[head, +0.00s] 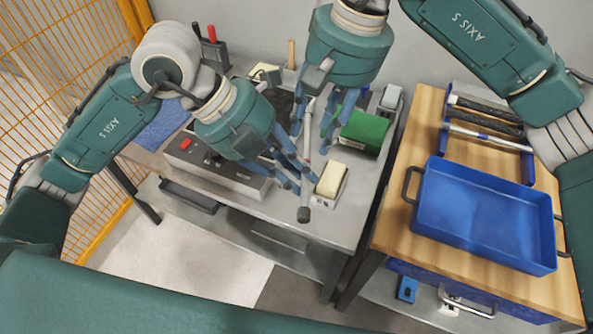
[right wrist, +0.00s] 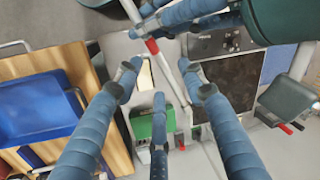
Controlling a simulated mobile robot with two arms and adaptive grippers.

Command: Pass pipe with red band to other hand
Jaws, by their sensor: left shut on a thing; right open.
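The pipe with the red band is a thin grey tube (head: 306,187) with a dark end, held above the grey bench. My left gripper (head: 300,172) is shut on the pipe. My right gripper (head: 317,125) is open, above the left one in the head view. In the right wrist view the pipe runs between its spread blue fingers (right wrist: 160,88). I cannot tell whether they touch it. The head view does not clearly show the red band.
On the grey bench (head: 345,225) stand a green box (head: 363,131), a cream-topped block (head: 332,181) and a grey box with a red button (head: 215,168). A blue tray (head: 485,215) and a rack of several pipes (head: 446,132) occupy the wooden table at right. Orange mesh fencing (head: 40,75) stands left.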

